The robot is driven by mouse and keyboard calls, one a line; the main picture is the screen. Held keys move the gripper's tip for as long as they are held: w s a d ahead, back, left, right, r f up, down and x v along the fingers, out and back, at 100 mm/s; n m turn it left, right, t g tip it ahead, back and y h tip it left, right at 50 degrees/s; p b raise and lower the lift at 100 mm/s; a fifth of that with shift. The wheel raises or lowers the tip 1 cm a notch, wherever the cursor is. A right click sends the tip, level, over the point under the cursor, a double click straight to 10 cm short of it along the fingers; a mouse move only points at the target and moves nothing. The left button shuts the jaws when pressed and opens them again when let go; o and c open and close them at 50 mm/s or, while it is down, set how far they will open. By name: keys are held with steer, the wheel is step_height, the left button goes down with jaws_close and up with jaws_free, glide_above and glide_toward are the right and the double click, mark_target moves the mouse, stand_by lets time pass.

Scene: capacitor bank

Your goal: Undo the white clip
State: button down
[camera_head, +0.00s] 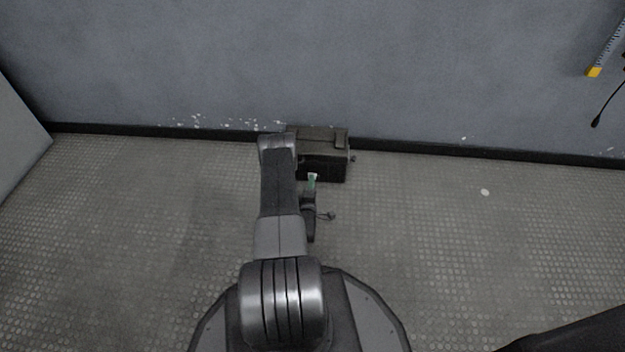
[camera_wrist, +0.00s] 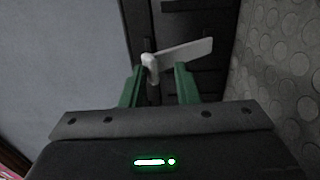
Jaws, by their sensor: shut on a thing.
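The white clip (camera_wrist: 186,53) shows in the wrist view as a pale flat lever with a rounded end, on the front of a dark box (camera_wrist: 178,22). My gripper (camera_wrist: 156,76) has two green fingers, one on each side of the clip's rounded end, and is shut on it. In the head view the dark box (camera_head: 322,140) stands on the floor against the wall. My gripper (camera_head: 312,180) is at the box's front face there, with a small white bit at its tip. My arm hides the left part of the box.
The grey wall (camera_head: 200,60) rises right behind the box. A yellow-ended ruler (camera_head: 594,71) and a black cable (camera_head: 602,112) are at the upper right.

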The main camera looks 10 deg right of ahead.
steer(key=c, duration=2.2)
jaws_free()
steer(key=f, duration=0.1)
steer(key=s+f, duration=0.1)
steer(key=f, duration=0.1)
steer(key=shift+a, duration=0.15)
steer(key=c, duration=2)
jaws_free()
steer(key=shift+f, duration=0.1)
steer(key=shift+o, duration=0.3)
steer(key=shift+w, duration=0.1)
steer(key=o, duration=0.9)
steer(key=shift+f, duration=0.15)
